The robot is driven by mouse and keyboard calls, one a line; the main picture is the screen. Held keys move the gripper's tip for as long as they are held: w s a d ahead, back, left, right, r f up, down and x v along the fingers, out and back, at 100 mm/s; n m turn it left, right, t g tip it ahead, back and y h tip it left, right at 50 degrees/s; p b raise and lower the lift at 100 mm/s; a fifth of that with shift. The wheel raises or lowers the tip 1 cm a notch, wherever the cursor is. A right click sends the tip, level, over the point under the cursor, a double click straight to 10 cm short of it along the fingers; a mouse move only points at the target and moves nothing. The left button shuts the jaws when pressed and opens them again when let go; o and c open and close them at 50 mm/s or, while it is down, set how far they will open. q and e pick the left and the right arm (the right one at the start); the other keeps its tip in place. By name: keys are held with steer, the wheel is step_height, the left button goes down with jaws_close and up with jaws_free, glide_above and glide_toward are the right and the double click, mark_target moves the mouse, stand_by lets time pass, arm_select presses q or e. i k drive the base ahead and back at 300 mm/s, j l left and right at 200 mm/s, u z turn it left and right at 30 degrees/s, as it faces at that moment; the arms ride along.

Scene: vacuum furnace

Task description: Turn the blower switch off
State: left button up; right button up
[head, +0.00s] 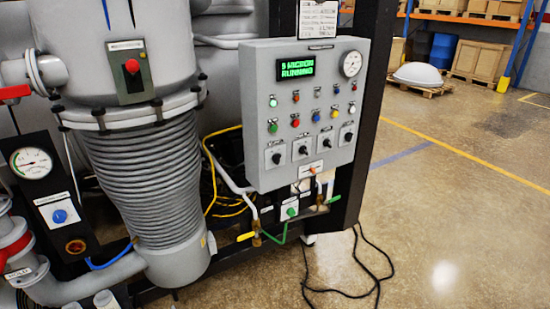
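A grey control panel (256,110) is fixed to a dark post in the middle of the head view. Its lower row holds several black rotary switches: the leftmost (276,157), one beside it (303,149), a third (327,142) and the rightmost (348,136). Their labels are too small to read, so I cannot tell which is the blower switch or how it is set. A green-lit display (296,68) at the top seems to read "MICRONS RUNNING". Neither of my grippers is in view.
A grey vessel with ribbed bellows (150,180) stands left of the panel. A yellow-handled valve (250,236) and pipes sit below it. A black cable (345,292) lies on the floor. Open floor (450,210) extends right, with shelving and crates behind.

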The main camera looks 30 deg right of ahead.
mark_target(276, 158)
steer(key=i+l, duration=0.1)
steer(key=l, duration=0.3)
steer(key=i+l, duration=0.1)
steer(key=l, duration=0.35)
steer(key=i+l, duration=0.1)
steer(key=l, duration=0.3)
steer(key=i+l, duration=0.1)
steer(key=l, duration=0.3)
steer(key=i+l, duration=0.1)
steer(key=l, duration=0.35)
